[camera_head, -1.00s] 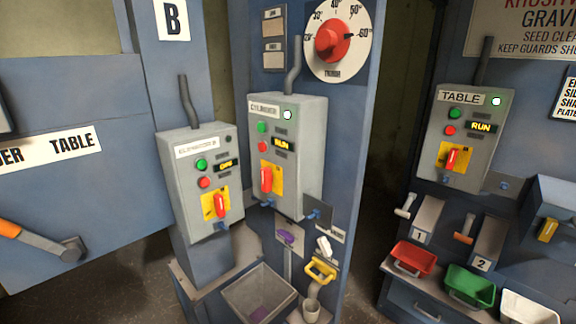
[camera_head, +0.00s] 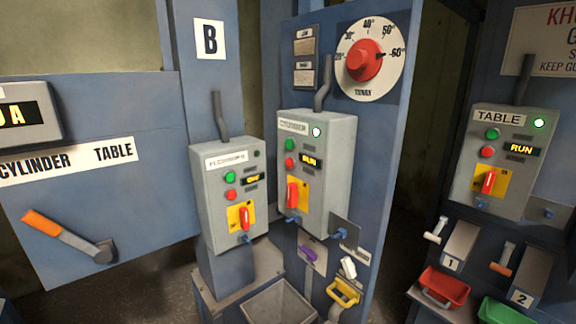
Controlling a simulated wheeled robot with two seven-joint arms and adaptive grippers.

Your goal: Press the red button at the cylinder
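The cylinder control box (camera_head: 325,170) is a grey box in the middle, on the blue panel. Its label reads CYLINDER and its small screen reads RUN. Its red button (camera_head: 290,162) sits just below a green button (camera_head: 290,144). A lit green lamp (camera_head: 316,132) shows at its top. Below the buttons is a red switch handle (camera_head: 292,195) on a yellow plate. Neither of my grippers is in view.
An elevator box (camera_head: 222,200) with similar buttons stands just left of the cylinder box. A table box (camera_head: 497,160) stands at the right, its screen reading RUN. An orange-handled lever (camera_head: 42,223) is at the left. A red dial (camera_head: 365,60) is above. Red and green bins are lower right.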

